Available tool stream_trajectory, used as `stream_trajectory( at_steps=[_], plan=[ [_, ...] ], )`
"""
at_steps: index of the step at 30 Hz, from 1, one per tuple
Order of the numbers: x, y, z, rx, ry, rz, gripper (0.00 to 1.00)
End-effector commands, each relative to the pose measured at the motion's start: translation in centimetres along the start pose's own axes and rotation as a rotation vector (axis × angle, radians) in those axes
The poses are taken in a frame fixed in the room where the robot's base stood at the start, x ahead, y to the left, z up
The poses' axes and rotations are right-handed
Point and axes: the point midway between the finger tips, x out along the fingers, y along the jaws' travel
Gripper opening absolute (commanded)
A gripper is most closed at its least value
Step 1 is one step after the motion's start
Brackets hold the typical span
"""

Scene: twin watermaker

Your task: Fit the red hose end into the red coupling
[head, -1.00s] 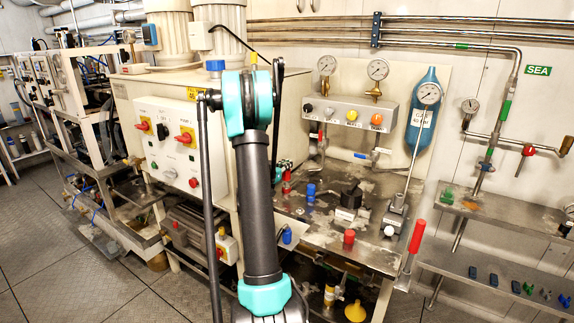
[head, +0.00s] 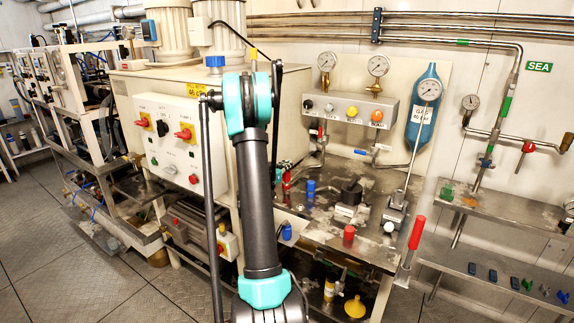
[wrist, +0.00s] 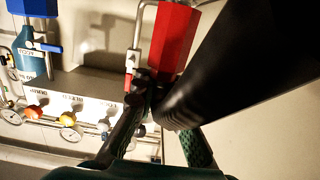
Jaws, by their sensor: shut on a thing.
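In the wrist view a red six-sided block (wrist: 173,40), which looks like the red coupling, stands just beyond my fingertips. A grey pipe with a small red part runs beside it. My gripper (wrist: 157,95) is shut on a thick black piece (wrist: 235,65), which looks like the hose and crosses from the upper right to the fingers. No red mark shows on this piece, and its tip is hidden. I cannot tell whether it touches the red block.
A similar blue block (wrist: 32,8) is at the wrist view's upper left. In the head view a blue fitting (head: 311,187), a black block (head: 351,192) and a red cap (head: 349,232) stand on the metal bench (head: 325,226). A gauge panel (head: 350,108) is behind.

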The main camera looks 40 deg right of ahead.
Motion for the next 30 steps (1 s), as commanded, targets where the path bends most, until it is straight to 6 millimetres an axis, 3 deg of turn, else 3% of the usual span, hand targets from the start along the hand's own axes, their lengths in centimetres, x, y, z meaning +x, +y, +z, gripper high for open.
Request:
stream_trajectory(
  at_steps=[14,15,21,30],
  plan=[
    [0.09,-0.02,1.1,0.0,0.0,0.0,0.0],
    [0.08,-0.01,1.11,0.0,0.0,0.0,0.12],
    [0.08,-0.01,1.08,0.0,0.0,0.0,0.36],
    [-0.01,-0.02,1.08,0.0,0.0,0.0,0.36]
  ],
)
